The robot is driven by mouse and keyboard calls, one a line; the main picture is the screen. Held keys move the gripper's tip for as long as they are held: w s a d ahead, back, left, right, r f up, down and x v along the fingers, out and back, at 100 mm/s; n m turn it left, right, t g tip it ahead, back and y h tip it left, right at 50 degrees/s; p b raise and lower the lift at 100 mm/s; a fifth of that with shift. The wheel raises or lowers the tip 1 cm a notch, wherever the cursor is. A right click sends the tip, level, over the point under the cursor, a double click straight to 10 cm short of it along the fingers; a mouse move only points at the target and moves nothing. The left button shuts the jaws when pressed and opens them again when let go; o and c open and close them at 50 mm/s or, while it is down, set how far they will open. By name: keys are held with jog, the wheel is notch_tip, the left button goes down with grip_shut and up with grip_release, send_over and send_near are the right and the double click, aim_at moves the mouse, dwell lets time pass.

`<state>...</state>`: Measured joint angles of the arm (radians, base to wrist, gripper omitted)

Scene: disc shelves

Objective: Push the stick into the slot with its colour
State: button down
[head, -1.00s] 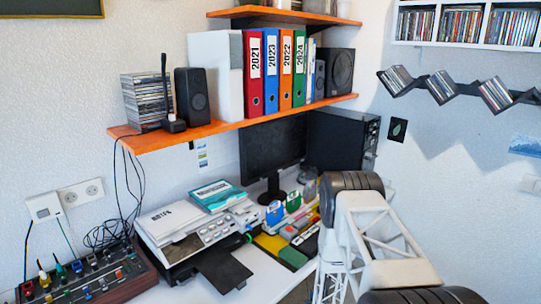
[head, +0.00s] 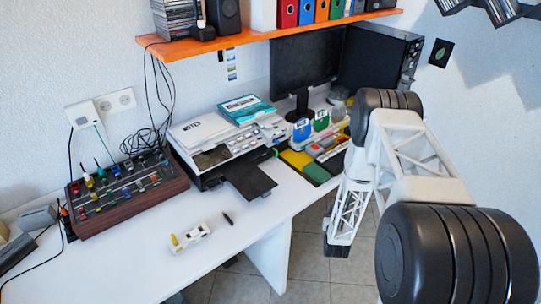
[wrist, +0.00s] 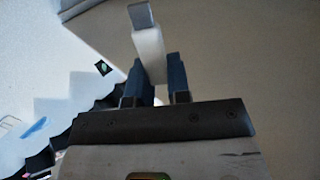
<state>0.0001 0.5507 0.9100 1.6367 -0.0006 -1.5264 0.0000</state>
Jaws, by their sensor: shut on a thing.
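In the wrist view my gripper (wrist: 157,62) has its two dark blue fingers shut on a white stick (wrist: 150,52) with a grey end (wrist: 140,15). The stick points away from the fingers, and its lower part is between them. In the head view my gripper and the held stick cannot be made out. A small white object with yellow parts (head: 188,237) lies on the white desk (head: 125,260); I cannot tell whether it has slots. A short dark object (head: 228,218) lies beside it.
A wood-sided panel with coloured knobs (head: 128,190) stands at the left. A printer (head: 215,145) with a black tray (head: 248,178) is behind. A monitor (head: 305,75) and black computer case (head: 380,65) stand at the back. The front desk around the white object is mostly clear.

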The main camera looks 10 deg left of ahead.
aim_at(329, 189)
jog(key=shift+r, duration=0.15)
jog(key=s+a+r+y, duration=0.1)
jog(key=s+r, duration=0.1)
jog(key=r, duration=0.2)
jog(key=s+a+r+n+y, duration=0.1)
jog(key=s+r, duration=0.1)
jog(key=r, duration=0.3)
jog(key=s+a+r+n+y, duration=0.1)
jog(key=s+r, duration=0.1)
jog(key=r, duration=0.3)
jog(key=shift+s, duration=0.2)
jog(key=s+a+r+n+g+y, duration=0.2)
jog(key=s+a+r+y, duration=0.3)
jog(key=s+a, duration=0.3)
jog(key=s+a+r+n+g+y, duration=0.3)
jog(key=s+a+r, duration=0.4)
jog(key=s, duration=0.9)
jog(key=shift+s+a+r+n+y, duration=0.25)
jog(key=shift+a+n+y, duration=0.7)
jog(key=shift+a, duration=0.25)
jog(key=shift+w, duration=0.2)
jog(key=w+a, duration=0.3)
jog(key=w, duration=0.4)
jog(key=w+a+f, duration=0.1)
jog(key=w+a, duration=0.2)
jog(key=w, duration=0.4)
jog(key=shift+w+f, duration=0.25)
jog(key=shift+w, duration=0.05)
jog(key=shift+f, duration=0.1)
